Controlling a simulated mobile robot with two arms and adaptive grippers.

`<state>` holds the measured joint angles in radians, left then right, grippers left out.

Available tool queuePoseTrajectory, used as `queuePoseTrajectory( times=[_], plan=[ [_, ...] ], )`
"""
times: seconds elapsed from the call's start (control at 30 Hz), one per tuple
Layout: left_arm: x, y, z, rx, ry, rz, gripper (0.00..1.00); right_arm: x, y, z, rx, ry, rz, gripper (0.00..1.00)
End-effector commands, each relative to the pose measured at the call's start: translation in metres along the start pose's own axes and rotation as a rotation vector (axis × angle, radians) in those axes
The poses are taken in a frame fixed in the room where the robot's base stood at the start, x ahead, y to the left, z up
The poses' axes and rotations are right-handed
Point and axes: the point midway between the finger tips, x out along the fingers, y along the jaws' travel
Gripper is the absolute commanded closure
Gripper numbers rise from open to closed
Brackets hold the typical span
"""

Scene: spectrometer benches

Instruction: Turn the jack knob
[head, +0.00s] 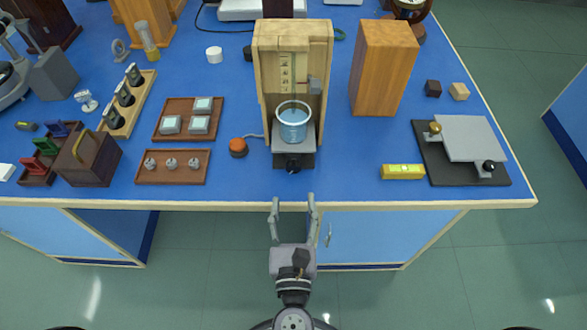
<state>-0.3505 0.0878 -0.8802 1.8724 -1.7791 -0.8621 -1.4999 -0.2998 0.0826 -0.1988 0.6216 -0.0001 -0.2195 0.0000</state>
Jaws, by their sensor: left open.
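A small grey jack (308,157) stands in the open front of a tall wooden housing (268,75). A dark round knob (293,164) sits on the jack's front, close to the bench's front edge. A glass beaker of bluish liquid (293,123) stands upright on the jack. My left gripper (293,199) is just in front of the bench edge, below the knob in the picture. Its two fingers are apart and point toward the knob, with nothing between them. It does not touch the knob. My right gripper is not in view.
An orange button (238,147) with a cable lies left of the jack. Wooden trays (140,174) with small parts stand further left. A yellow level (402,172) and a grey plate on a black base (425,170) are at right. A wooden block (382,70) stands behind.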

Motion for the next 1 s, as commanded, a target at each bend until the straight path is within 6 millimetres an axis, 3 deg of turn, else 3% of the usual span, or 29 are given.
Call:
queuePoseTrajectory(
  times=[0.2, 0.4, 0.6, 0.87, 1.0],
  plan=[
    [0.048, 0.000, 0.002, 0.000, -0.001, 0.001, 0.51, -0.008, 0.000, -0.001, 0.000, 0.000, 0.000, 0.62],
    [0.078, 0.000, 0.001, 0.000, 0.000, 0.000, 0.51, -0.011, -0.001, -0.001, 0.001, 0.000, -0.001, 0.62],
    [0.089, 0.000, 0.000, -0.001, 0.002, 0.000, 0.51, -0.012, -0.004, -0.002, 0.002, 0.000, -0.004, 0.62],
    [0.090, 0.000, -0.001, -0.001, 0.002, 0.000, 0.51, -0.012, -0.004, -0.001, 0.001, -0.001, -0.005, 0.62],
    [0.090, 0.000, -0.001, -0.001, 0.002, 0.000, 0.60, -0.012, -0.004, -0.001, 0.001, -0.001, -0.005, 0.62]
  ],
)
